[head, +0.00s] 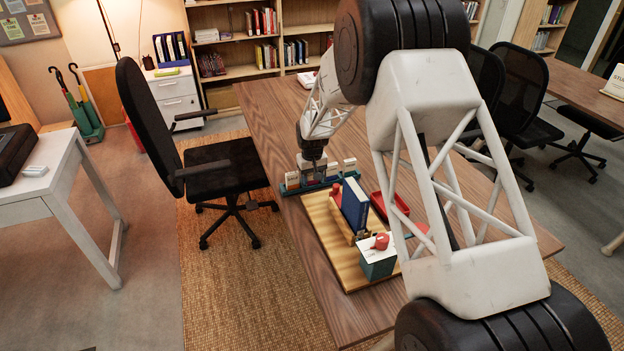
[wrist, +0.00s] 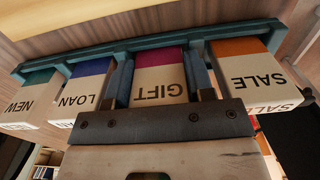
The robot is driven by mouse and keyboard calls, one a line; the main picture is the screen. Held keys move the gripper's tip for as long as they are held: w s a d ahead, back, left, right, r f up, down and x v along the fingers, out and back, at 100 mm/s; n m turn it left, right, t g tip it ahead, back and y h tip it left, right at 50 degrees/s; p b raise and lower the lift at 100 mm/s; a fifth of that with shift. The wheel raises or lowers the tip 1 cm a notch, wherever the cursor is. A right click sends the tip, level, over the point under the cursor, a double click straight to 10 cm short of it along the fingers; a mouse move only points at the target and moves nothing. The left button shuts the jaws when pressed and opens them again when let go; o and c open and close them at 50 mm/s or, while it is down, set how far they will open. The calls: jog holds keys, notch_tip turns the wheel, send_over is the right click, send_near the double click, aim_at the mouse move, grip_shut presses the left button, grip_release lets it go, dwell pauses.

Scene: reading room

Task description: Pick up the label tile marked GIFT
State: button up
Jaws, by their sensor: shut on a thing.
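The GIFT tile (wrist: 160,82), cream with a magenta end, stands in the teal rack (wrist: 110,47) in the wrist view, its lettering upside down. My gripper (wrist: 161,80) has one finger on each side of this tile and is shut on it. In the head view my gripper (head: 313,172) is down at the rack (head: 291,187) on the wooden table. The tile itself is mostly hidden by the gripper there. I cannot tell whether the tile is clear of the rack.
The NEW tile (wrist: 32,98) and LOAN tile (wrist: 84,92) stand on one side, and the SALE tile (wrist: 256,78) close on the other. In the head view a wooden board (head: 330,233) holds a blue book (head: 355,204) and a green box (head: 377,266). A red tray (head: 402,204) lies beside it.

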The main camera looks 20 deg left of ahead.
jog(key=shift+r, duration=0.1)
jog(key=shift+r, duration=4.9)
jog(key=shift+d, duration=0.1)
